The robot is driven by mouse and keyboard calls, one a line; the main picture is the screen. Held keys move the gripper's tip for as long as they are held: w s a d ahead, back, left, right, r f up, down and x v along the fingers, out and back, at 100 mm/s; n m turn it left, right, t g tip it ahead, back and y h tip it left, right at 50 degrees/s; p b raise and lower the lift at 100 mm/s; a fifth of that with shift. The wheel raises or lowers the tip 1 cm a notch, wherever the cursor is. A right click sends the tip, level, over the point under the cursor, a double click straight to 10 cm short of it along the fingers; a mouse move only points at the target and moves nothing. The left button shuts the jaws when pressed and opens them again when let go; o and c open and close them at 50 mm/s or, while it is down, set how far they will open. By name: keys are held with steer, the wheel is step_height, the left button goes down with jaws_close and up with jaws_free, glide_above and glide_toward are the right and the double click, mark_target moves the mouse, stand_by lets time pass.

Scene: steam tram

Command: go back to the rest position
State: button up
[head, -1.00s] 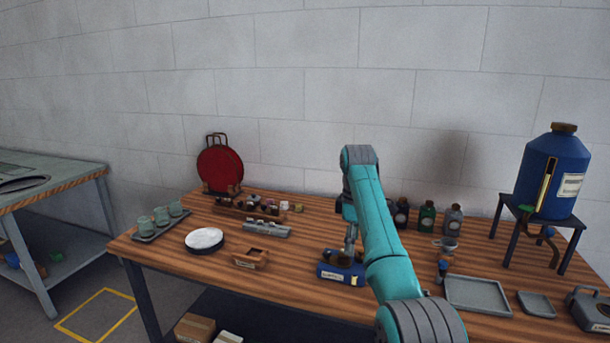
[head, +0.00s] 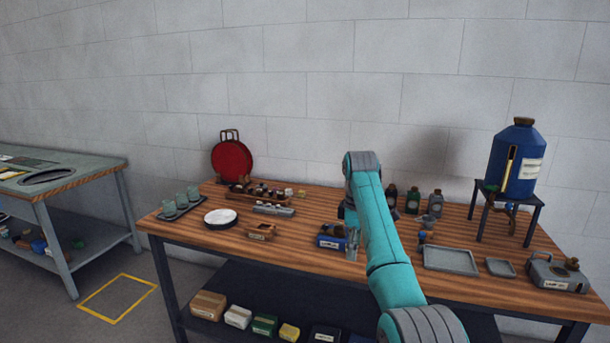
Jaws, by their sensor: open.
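My arm reaches out over the wooden workbench (head: 300,255). My gripper (head: 352,248) points down near the bench's front edge, partly beside my teal arm link. It is small in the picture and looks empty. It overlaps the right side of a blue labelled box (head: 328,237) with a dark top; I cannot tell whether they touch.
Right are bottles (head: 413,200), a grey tray (head: 451,260) and a blue tank (head: 515,160). Floor shows at left.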

steer(key=s+d+f+m+t, duration=0.1)
steer(key=s+f+m+t, duration=0.15)
steer(key=f, duration=1.25)
steer(key=s+d+f+m+t, duration=0.1)
steer(key=s+f, duration=0.2)
steer(key=f, duration=1.3)
steer(key=s+d+f+m+t, duration=0.1)
steer(key=s+f+m+t, duration=0.1)
steer(key=s+f, duration=0.7)
steer(key=s+d+f+m+t, duration=0.1)
steer(key=s+f+t, duration=0.1)
steer(key=s+f, duration=0.75)
steer(key=s+r+m+t, duration=0.2)
steer(key=s+r, duration=0.2)
steer(key=s, duration=0.9)
steer(key=s+r+m+t, duration=0.15)
steer(key=s+r, duration=0.25)
steer(key=s, duration=1)
steer(key=s+r+m+t, duration=0.1)
steer(key=s+r+m, duration=0.1)
steer(key=s+r, duration=0.6)
steer(key=s+d+r+m+t, duration=0.1)
steer(key=s+r+m+t, duration=0.1)
steer(key=s+r, duration=0.7)
step_height(320, 180, up, 6)
steer(key=shift+d+r+t, duration=0.2)
steer(key=shift+t, duration=0.1)
